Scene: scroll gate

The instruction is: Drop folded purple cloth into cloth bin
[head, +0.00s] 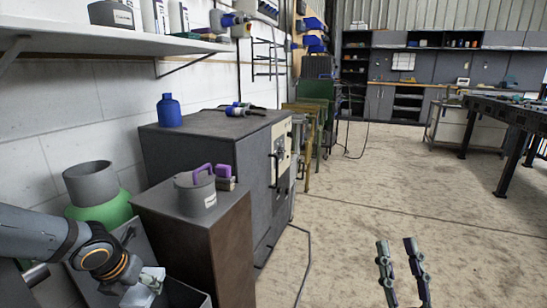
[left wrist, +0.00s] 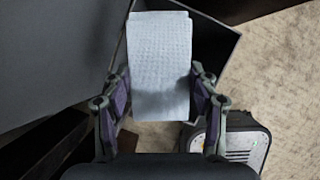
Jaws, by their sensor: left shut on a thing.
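My left gripper (head: 140,290) is shut on a folded cloth (left wrist: 160,65). The cloth looks pale blue-grey, not purple, and hangs flat between the fingers in the left wrist view. It also shows as a pale bundle in the head view (head: 152,279). An open dark grey bin (head: 190,296) is at the lower left, close below the cloth. Its rim shows behind the cloth in the left wrist view (left wrist: 229,40), and the cloth hides much of its inside. My right gripper (head: 395,244) is open and empty over the bare floor.
A green container (head: 100,209) stands behind my left arm. A dark cabinet (head: 205,155) stands behind.

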